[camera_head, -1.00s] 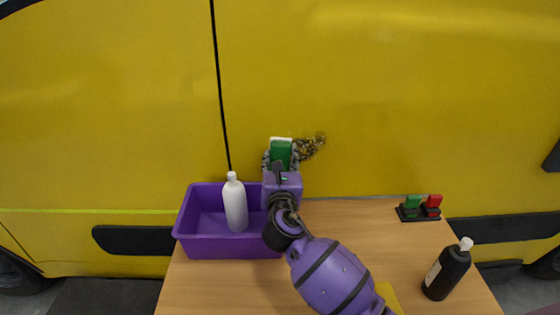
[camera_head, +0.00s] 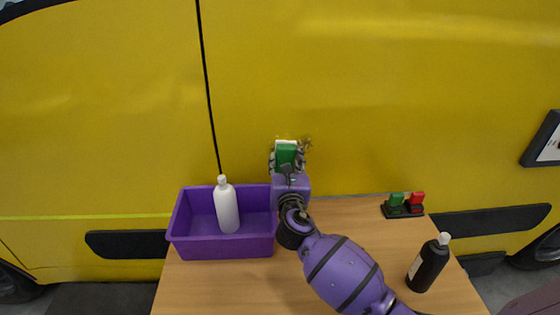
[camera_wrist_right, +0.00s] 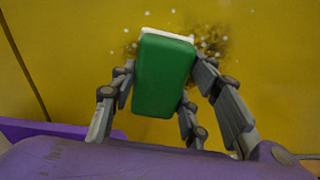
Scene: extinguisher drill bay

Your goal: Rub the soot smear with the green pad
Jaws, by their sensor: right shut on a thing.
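The green pad (camera_head: 286,153), green with a white face, is held upright in my right gripper (camera_head: 287,160). The right wrist view shows the pad (camera_wrist_right: 162,76) between the fingers, its white side toward the yellow panel. The soot smear (camera_wrist_right: 211,42) is a dark brown patch on the panel, with pale specks around it; the pad covers part of it. In the head view a little of the smear (camera_head: 306,144) shows just right of the pad. The white face looks at or very near the panel; contact cannot be told. My left gripper is not in view.
A purple bin (camera_head: 222,248) holding a white bottle (camera_head: 227,207) stands left of my right arm on the wooden table (camera_head: 225,285). A black bottle (camera_head: 428,265) and a black holder (camera_head: 403,210) with green and red pieces are at the right. The yellow vehicle (camera_head: 400,90) rises behind the table.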

